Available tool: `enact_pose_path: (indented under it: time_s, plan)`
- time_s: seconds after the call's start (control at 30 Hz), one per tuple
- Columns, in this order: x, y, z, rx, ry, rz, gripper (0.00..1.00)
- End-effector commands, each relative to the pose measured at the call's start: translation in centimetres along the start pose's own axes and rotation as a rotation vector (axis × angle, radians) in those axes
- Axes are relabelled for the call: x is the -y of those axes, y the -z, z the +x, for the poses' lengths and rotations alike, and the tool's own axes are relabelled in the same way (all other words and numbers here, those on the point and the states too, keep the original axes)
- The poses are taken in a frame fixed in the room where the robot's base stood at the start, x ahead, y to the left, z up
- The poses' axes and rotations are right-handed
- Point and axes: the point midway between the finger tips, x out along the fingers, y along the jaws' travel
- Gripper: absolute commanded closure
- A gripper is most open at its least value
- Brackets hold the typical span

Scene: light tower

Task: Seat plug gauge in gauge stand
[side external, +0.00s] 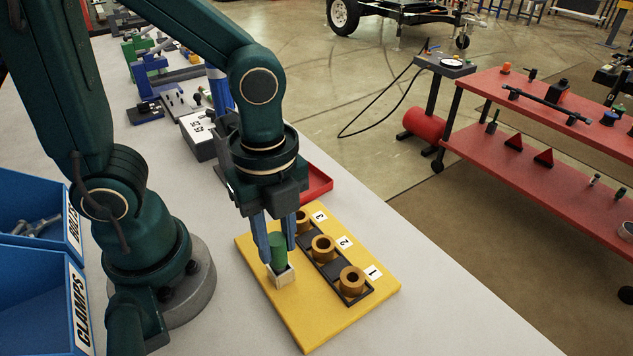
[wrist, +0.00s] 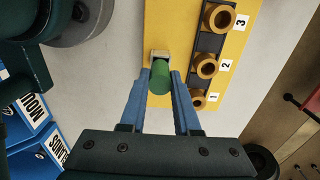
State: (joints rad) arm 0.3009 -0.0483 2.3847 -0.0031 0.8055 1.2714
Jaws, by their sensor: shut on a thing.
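The plug gauge is a green cylinder (side external: 278,245), upright between the fingers of my gripper (side external: 279,255). My gripper is shut on it.
The yellow board (side external: 320,324) also carries a dark rack with three brass rings, numbered 1 (side external: 352,281), 2 (side external: 323,248) and 3 (side external: 302,222). A red tray (side external: 318,184) lies behind. Blue bins (side external: 30,290) stand at left. The grey table is clear at front right.

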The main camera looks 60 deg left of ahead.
Motion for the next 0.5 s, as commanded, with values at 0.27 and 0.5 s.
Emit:
enact_pose_path:
  time_s: [0.27,0.5]
  plan:
    - [0.03,-0.01,0.19,-0.001,0.001,0.000,1.00]
    - [0.02,-0.01,0.53,0.000,0.000,0.000,0.40]
